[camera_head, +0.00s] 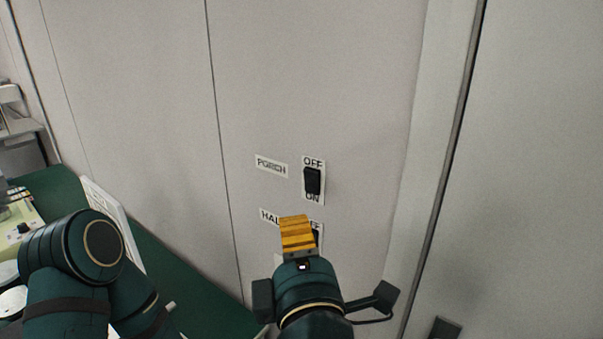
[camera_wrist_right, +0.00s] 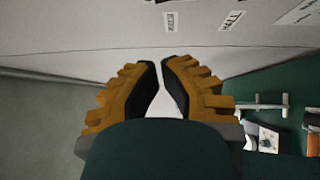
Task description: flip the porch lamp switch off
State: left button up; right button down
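The porch switch is a black rocker (camera_head: 313,181) on a white plate marked OFF above and ON below. Which way it is tipped is hard to tell. The PORCH label (camera_head: 271,166) is left of it on the pale wall panel. My right gripper (camera_head: 297,221) has yellow fingers held together, below and slightly left of the porch switch. It covers part of the lower switch, labelled HALL (camera_head: 269,216). In the right wrist view the fingertips (camera_wrist_right: 162,66) nearly meet, with nothing seen between them. My left arm shows at lower left, but its gripper is out of view.
The wall above the switches is clear. A vertical frame edge (camera_head: 455,150) runs to the right of the switches. A green surface (camera_head: 185,290) with equipment lies at lower left. Small wall labels (camera_wrist_right: 232,20) show in the right wrist view.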

pick_arm(q)
jog(key=shift+s, duration=0.1)
pick_arm(e)
jog(key=shift+s, duration=0.1)
jog(key=b, duration=0.1)
send_near(311, 182)
jog(key=w+a+r, duration=0.2)
jog(key=w+a, duration=0.3)
jog(key=a, duration=0.1)
pick_arm(q)
jog(key=shift+w+f, duration=0.2)
jog(key=shift+f, duration=0.6)
pick_arm(e)
jog(key=shift+w+d+r, duration=0.2)
jog(key=shift+w+d, duration=1.1)
jog(key=shift+w, duration=0.05)
